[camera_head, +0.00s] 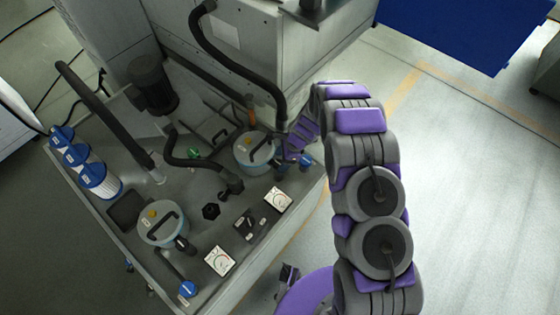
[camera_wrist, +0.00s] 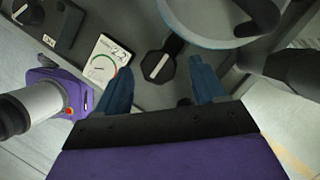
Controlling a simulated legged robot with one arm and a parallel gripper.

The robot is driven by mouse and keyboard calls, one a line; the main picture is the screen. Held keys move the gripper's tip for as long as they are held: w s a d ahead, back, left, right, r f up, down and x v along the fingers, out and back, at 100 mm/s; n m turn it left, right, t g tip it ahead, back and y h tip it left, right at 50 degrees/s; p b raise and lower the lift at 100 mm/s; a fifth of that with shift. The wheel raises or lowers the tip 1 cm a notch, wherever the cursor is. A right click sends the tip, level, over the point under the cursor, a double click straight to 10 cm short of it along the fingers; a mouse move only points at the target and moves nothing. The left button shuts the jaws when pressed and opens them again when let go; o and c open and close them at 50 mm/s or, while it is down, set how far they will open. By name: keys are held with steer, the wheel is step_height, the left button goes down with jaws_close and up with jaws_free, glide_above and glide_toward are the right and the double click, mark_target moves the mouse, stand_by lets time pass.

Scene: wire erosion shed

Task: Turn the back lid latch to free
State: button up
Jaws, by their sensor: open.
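The back canister's lid (camera_head: 252,152) is pale blue-grey with a black handle; its rim (camera_wrist: 215,42) shows at the top of the wrist view. A black faceted latch knob (camera_wrist: 158,66) with a white bar sits beside that rim. The bar runs slantwise in the wrist view. My gripper (camera_wrist: 162,88) is open, with its blue fingers apart. The knob shows just beyond and between the fingertips, and I see no contact. In the head view my gripper (camera_head: 294,163) is at the right side of the back canister and covers the latch there.
A gauge plate (camera_wrist: 105,62), also in the head view (camera_head: 278,200), lies close to my left finger. A black switch box (camera_head: 249,223) and second gauge (camera_head: 219,261) stand nearer. The front canister (camera_head: 160,222) is left. A black hose (camera_head: 235,68) arches behind the back canister.

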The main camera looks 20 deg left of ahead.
steer(key=shift+s+a+f, duration=0.1)
steer(key=shift+f, duration=0.4)
steer(key=shift+c, duration=0.5)
steer(key=shift+a, duration=0.1)
steer(key=c, duration=1)
steer(key=shift+o, duration=0.2)
